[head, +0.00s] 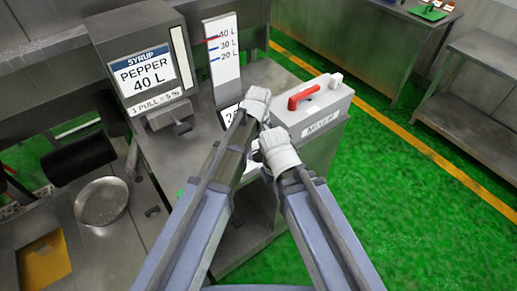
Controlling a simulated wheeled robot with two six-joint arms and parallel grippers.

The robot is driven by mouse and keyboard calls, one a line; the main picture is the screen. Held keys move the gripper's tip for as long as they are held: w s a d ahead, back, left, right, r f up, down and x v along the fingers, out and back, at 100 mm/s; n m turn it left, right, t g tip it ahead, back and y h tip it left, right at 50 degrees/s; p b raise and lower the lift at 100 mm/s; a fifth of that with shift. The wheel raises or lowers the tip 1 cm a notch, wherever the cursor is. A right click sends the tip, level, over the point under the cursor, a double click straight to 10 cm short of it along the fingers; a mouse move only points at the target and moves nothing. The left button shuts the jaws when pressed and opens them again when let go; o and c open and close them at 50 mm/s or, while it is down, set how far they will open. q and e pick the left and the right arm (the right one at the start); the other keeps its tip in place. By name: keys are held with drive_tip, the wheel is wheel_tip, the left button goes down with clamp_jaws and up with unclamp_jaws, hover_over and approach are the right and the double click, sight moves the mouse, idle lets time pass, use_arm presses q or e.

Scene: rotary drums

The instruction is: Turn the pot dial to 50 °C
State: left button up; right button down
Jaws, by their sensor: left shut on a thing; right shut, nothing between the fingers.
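My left gripper (258,100) is at the right edge of the metal counter, left of the white mixer box (318,112). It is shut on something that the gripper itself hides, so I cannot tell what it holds. My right gripper (278,152) is lower and a little to the right, shut and empty, close to the mixer box's front left side. A small display with a dark border (230,114) shows partly behind the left gripper; its full reading is hidden. I cannot make out the pot dial or its setting.
A syrup dispenser (143,72) labelled pepper 40 L stands at the left of the counter. A level card (222,58) marked 20 to 40 L stands behind the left gripper. A round metal pan (101,202) is at lower left. Green floor is open at right.

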use_arm(q)
drive_tip(key=c, duration=0.7)
drive_tip(key=shift+o, duration=0.2)
drive_tip(key=m, duration=0.8)
drive_tip(key=shift+w+m, duration=0.1)
drive_tip(key=shift+m, duration=0.3)
drive_tip(key=m, duration=0.4)
drive_tip(key=shift+w+m, duration=0.1)
drive_tip(key=shift+m, duration=2.3)
